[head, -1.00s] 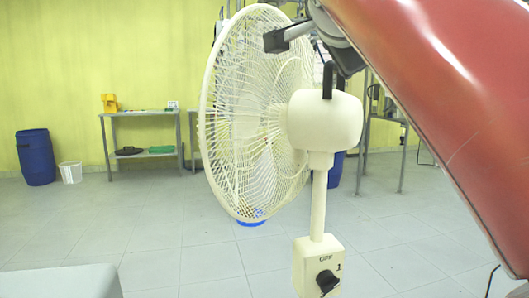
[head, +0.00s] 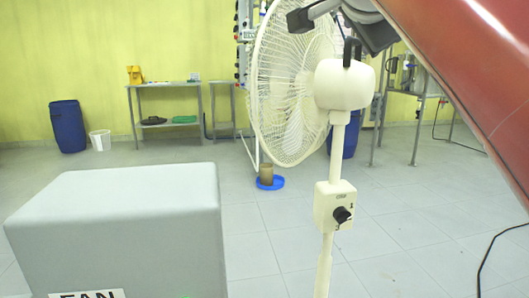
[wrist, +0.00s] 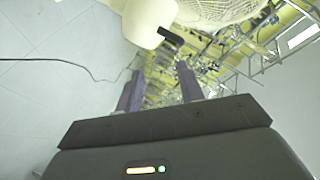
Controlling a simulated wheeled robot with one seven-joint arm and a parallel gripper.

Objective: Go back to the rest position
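The task names no object, only a rest position. My gripper (wrist: 159,70) shows two fingers standing apart in the wrist view, with nothing between them. In the head view my arm comes down from the upper right, and a dark finger of the gripper (head: 300,19) shows at the top, overlapping the fan's cage in the picture. The cream pedestal fan (head: 341,85) stands upright, with a black knob on its motor housing and a dial box on its pole. The fan also shows at the top of the wrist view (wrist: 145,15). I cannot tell whether the gripper touches it.
A large grey block (head: 120,215) with a "FAN" label stands at the front left. A blue barrel (head: 68,127), a white bucket (head: 100,140) and a metal table (head: 165,84) are along the yellow wall. A black cable (head: 483,262) lies at the right. Tiled floor is clear between.

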